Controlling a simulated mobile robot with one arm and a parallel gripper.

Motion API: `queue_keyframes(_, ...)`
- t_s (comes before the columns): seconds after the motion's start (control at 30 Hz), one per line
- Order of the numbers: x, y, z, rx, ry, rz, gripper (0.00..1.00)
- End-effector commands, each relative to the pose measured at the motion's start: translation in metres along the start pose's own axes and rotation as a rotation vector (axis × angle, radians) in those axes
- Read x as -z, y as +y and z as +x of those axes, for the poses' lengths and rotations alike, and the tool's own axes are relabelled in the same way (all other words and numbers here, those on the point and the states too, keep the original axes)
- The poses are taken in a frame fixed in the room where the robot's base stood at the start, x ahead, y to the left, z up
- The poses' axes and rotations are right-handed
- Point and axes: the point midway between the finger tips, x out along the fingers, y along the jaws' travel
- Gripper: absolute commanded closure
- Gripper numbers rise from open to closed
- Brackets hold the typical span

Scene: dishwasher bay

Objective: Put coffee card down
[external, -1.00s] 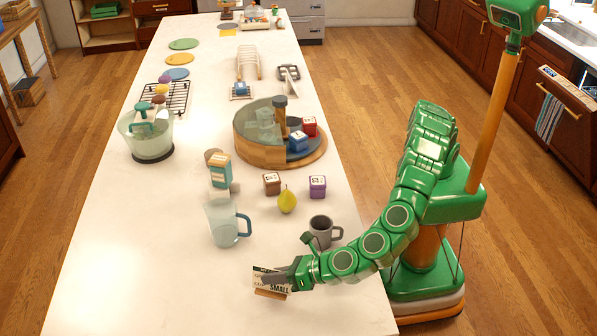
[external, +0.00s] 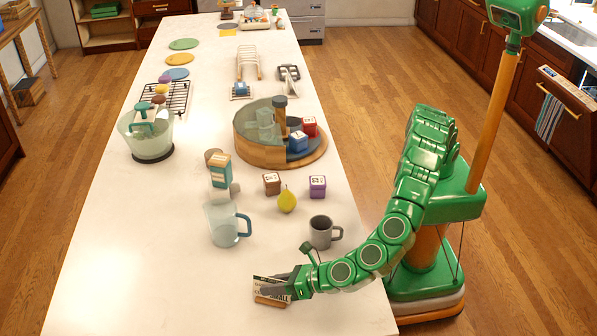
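The coffee card (external: 268,287) is a small pale card with dark printed lettering on a wooden base. It is low at the front of the white counter in the external view. My gripper (external: 286,286) is at the card's right side, with its dark fingers across the card's face. The fingers appear closed on the card. The card looks upright and very near or touching the counter; I cannot tell which. The fingers hide part of the lettering.
A grey mug (external: 320,233) stands just behind my gripper. The counter (external: 130,270) is clear to the left.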

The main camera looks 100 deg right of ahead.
Motion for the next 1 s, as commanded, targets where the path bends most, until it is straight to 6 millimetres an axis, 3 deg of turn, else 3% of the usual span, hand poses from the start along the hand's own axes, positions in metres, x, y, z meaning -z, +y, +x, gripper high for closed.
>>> queue_keyframes(0.27, -0.002, 0.001, -0.002, -0.001, 0.000, 0.000, 0.66)
queue_keyframes(0.37, -0.002, 0.001, -0.012, -0.001, 0.001, -0.001, 0.66)
queue_keyframes(0.8, -0.003, 0.002, -0.090, -0.002, -0.001, -0.001, 0.66)
queue_keyframes(1.0, -0.003, 0.001, -0.113, -0.001, 0.000, 0.000, 0.66)
